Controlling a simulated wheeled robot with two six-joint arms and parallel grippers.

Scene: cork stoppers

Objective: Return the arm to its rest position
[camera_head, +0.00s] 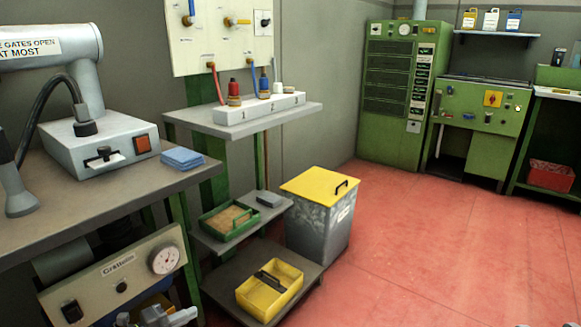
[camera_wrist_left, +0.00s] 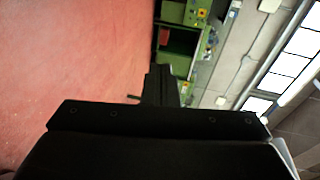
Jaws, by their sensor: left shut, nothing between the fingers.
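My left gripper (camera_wrist_left: 160,86) shows in the left wrist view as a dark pair of fingers close together, shut with nothing between them. It points out over the red floor toward the green cabinets, and touches nothing that I can see. In the head view, grey parts of my own arm show at the bottom left edge, below the bench; the fingertips cannot be made out clearly there. My right gripper cannot be made out.
A grey bench (camera_head: 122,195) stands at left. A shelf (camera_head: 185,117) carries a white numbered block (camera_head: 246,112) with red and blue items. Below are a green tray (camera_head: 207,216), a yellow tray (camera_head: 288,280) and a yellow-lidded bin (camera_head: 318,235). The red floor (camera_head: 440,260) is clear.

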